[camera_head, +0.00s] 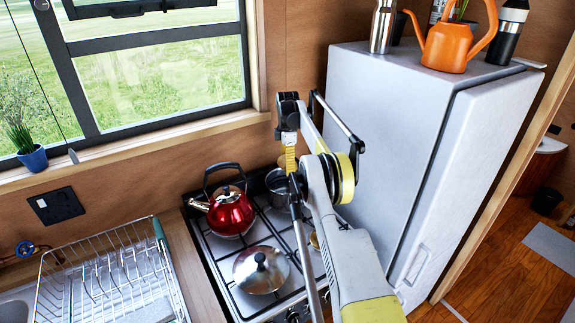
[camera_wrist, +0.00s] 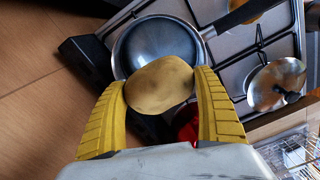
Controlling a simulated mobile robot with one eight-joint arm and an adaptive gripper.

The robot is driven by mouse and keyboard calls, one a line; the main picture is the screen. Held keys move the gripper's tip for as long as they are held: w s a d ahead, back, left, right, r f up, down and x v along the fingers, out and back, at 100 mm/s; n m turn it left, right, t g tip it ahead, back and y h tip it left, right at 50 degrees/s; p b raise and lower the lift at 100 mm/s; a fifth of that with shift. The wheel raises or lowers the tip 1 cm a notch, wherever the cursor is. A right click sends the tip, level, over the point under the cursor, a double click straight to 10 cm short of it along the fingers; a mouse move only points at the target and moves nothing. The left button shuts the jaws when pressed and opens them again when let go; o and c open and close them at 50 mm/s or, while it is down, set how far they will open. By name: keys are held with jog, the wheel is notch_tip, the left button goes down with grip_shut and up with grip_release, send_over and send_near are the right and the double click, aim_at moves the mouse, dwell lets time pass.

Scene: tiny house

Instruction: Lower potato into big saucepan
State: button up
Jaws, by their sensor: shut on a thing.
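A brown potato (camera_wrist: 158,85) sits between the two yellow fingers of my gripper (camera_wrist: 160,88) in the wrist view. The fingers are shut on its sides. A metal saucepan (camera_wrist: 150,42) with a dark long handle shows beyond the potato, which covers part of its opening. The visible inside of the saucepan looks empty. In the head view the saucepan (camera_head: 276,184) stands at the back right of the stove, partly behind my arm. My gripper is above it there. The height of the potato over the rim cannot be told.
A red kettle (camera_head: 231,212) stands left of the saucepan. A lidded pan (camera_head: 261,270) sits on a front burner. The grey fridge (camera_head: 390,150) rises close on the right. A dish rack (camera_head: 115,280) stands on the left counter.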

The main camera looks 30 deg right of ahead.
dwell(0.4)
jog(key=b, duration=0.5)
send_near(287, 192)
jog(key=shift+s+a+f, duration=0.35)
jog(key=shift+s+f, duration=0.3)
jog(key=shift+s+a+f, duration=0.35)
jog(key=shift+s+f, duration=0.3)
jog(key=shift+f+b, duration=1.45)
jog(key=shift+f, duration=1.1)
dwell(0.9)
jog(key=o, duration=1.2)
jog(key=shift+o, duration=0.2)
jog(key=shift+r, duration=0.15)
notch_tip(287, 192, up, 12)
jog(key=shift+f, duration=0.1)
